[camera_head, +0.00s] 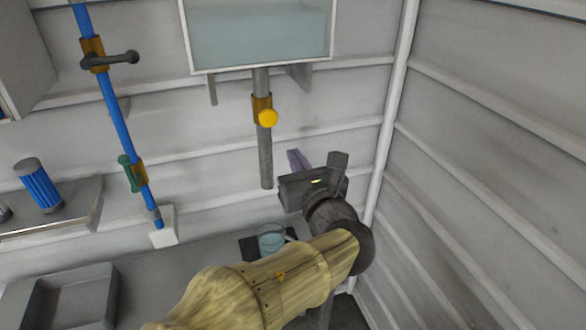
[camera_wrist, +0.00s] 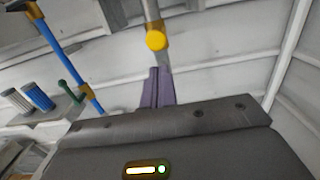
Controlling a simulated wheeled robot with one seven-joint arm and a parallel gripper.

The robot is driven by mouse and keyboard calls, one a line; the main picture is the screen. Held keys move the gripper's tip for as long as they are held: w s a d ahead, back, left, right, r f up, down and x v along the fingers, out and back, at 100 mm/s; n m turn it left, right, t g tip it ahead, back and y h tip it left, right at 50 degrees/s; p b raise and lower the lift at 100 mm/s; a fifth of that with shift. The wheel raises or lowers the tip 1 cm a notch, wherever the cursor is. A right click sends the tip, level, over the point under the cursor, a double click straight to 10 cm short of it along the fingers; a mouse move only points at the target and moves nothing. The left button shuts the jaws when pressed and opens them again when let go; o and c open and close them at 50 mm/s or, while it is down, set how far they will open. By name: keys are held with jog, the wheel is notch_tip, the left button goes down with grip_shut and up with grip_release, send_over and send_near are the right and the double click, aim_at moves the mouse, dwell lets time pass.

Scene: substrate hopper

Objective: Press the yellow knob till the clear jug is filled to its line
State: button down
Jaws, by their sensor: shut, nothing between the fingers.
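The yellow knob (camera_head: 268,118) is on a brass fitting of the grey pipe (camera_head: 265,160) under the hopper (camera_head: 262,30), which holds pale blue contents. The clear jug (camera_head: 271,238) stands on a dark mat below the pipe, partly hidden behind my arm; its line cannot be made out. My gripper (camera_head: 298,160) is to the right of the pipe, below the knob, and apart from it. In the wrist view its purple fingers (camera_wrist: 158,88) are together and empty, with the knob (camera_wrist: 156,41) just above their tips.
A blue pipe (camera_head: 115,115) with a dark lever and a green lever (camera_head: 130,174) runs down the wall at left. A shelf (camera_head: 85,213) holds a blue ribbed cylinder (camera_head: 38,186). A grey bin (camera_head: 65,298) is at lower left. A white vertical post (camera_head: 393,105) stands close to the right.

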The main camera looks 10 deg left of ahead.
jog(key=shift+s+a, duration=0.15)
jog(key=w+d+f+m+g+h, duration=0.25)
jog(key=d+f+m+h, duration=0.25)
jog(key=d+f+m, duration=0.55)
jog(key=w+d+f+m+g+h, duration=0.25)
jog(key=d+f+m+h, duration=0.25)
jog(key=d+f+m, duration=0.55)
jog(key=s+d+f+m+g, duration=0.35)
jog(key=s+d+m, duration=0.2)
jog(key=m, duration=0.55)
jog(key=s+r+m+g, duration=0.2)
jog(key=s+m+g, duration=0.2)
jog(key=s+m, duration=0.6)
jog(key=shift+s+a+r+g, duration=0.15)
jog(key=shift+s+r+g, duration=0.15)
jog(key=shift+r+g, duration=0.05)
jog(key=shift+w, duration=0.1)
